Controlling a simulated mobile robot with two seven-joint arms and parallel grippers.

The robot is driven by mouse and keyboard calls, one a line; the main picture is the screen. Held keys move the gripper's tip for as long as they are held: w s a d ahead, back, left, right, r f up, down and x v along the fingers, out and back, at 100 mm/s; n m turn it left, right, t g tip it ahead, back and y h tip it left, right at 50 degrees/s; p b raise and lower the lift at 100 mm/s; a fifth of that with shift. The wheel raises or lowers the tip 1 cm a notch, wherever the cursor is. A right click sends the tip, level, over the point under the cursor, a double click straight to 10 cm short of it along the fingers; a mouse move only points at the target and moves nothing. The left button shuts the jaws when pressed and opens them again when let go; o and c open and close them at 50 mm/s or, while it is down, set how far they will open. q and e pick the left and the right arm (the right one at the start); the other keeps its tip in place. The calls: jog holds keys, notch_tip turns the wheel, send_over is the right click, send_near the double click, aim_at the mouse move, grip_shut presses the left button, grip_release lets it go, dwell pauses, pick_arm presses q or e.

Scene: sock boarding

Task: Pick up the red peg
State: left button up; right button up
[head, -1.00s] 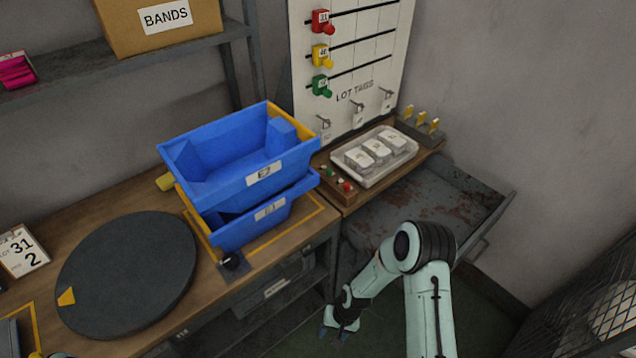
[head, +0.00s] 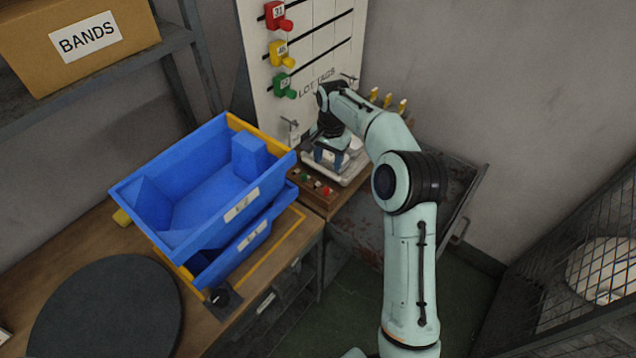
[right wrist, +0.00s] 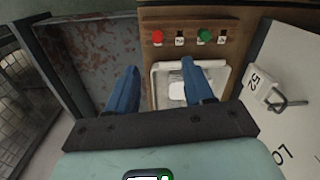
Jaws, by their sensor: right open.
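A red peg-like marker (head: 278,15) tagged 31 sits on the top rail of the white board, above a yellow one (head: 282,52) and a green one (head: 284,85). A small red knob (head: 326,191) stands in a wooden block at the shelf's front edge; it also shows in the right wrist view (right wrist: 157,38). I cannot tell which red piece is the peg. My right gripper (head: 328,163) is open and empty over the clear tray, behind the wooden block and below the red marker. In the right wrist view its blue fingers (right wrist: 160,66) stand apart. My left gripper is out of view.
The clear tray (right wrist: 218,98) with white items lies under my right gripper. Hooks and a tag marked 52 (right wrist: 260,82) stick out from the board beside it. Blue bins (head: 205,195) stand left. Several yellow pieces (head: 388,99) stand behind my right arm.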

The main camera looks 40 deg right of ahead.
send_over(327, 188)
jog(key=f, duration=0.7)
jog(key=shift+s+f+b, duration=0.15)
jog(key=shift+s+b, duration=0.15)
jog(key=f, duration=0.5)
jog(key=shift+w+f, duration=0.3)
jog(key=shift+w, duration=0.05)
grip_shut()
